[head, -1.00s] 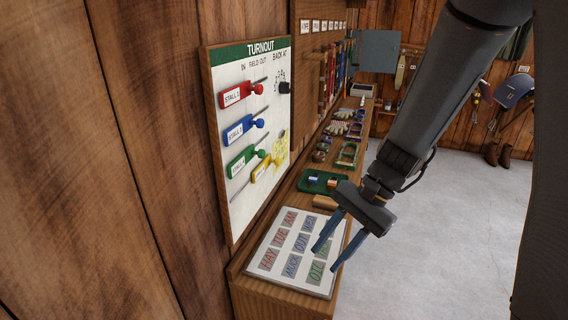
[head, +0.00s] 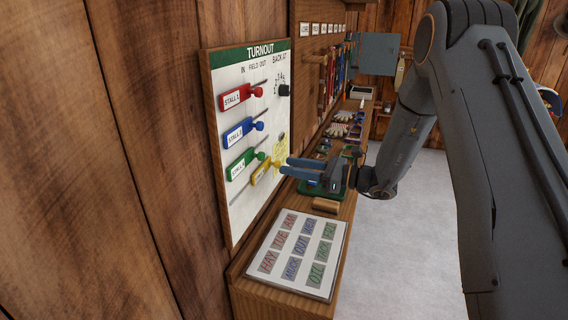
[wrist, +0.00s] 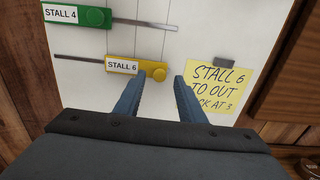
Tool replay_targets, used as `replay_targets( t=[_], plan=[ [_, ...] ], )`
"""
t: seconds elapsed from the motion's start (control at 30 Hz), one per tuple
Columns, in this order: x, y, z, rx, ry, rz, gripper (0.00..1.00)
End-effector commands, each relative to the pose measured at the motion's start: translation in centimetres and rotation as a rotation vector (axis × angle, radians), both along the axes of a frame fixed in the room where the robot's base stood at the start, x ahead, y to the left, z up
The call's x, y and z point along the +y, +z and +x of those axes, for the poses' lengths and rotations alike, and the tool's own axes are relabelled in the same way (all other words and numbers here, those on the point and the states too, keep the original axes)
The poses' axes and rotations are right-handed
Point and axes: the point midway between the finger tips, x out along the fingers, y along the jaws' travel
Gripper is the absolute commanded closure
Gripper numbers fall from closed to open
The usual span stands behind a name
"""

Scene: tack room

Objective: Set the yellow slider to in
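The yellow slider (head: 262,172), labelled STALL 6, is the lowest slider on the TURNOUT board (head: 283,63). In the wrist view the yellow slider (wrist: 146,68) has its rail running bare to its left, so it sits toward the right, OUT side. My gripper (head: 286,167) is open in front of the board. In the wrist view my gripper (wrist: 158,84) has one fingertip on each side just below the yellow knob, apart from it as far as I can tell. Depth to the knob is unclear.
The green slider (wrist: 92,17) sits just above. Blue (head: 239,131) and red (head: 240,96) sliders are higher. A yellow note (wrist: 217,88) on the right reads STALL 6 TO OUT. A bench (head: 235,287) with a card sheet (head: 270,279) lies below.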

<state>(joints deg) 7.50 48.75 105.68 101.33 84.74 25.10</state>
Motion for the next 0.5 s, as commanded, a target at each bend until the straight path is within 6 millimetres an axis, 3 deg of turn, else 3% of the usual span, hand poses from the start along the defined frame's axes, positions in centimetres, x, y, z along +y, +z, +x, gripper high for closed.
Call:
replay_targets(
  t=[0.2, 0.5],
  plan=[
    [2.4, 0.1, 0.8, 0.0, 0.001, -0.001, 0.64],
    [2.9, 0.0, 1.1, -0.001, 0.0, -0.001, 0.64]
  ],
)
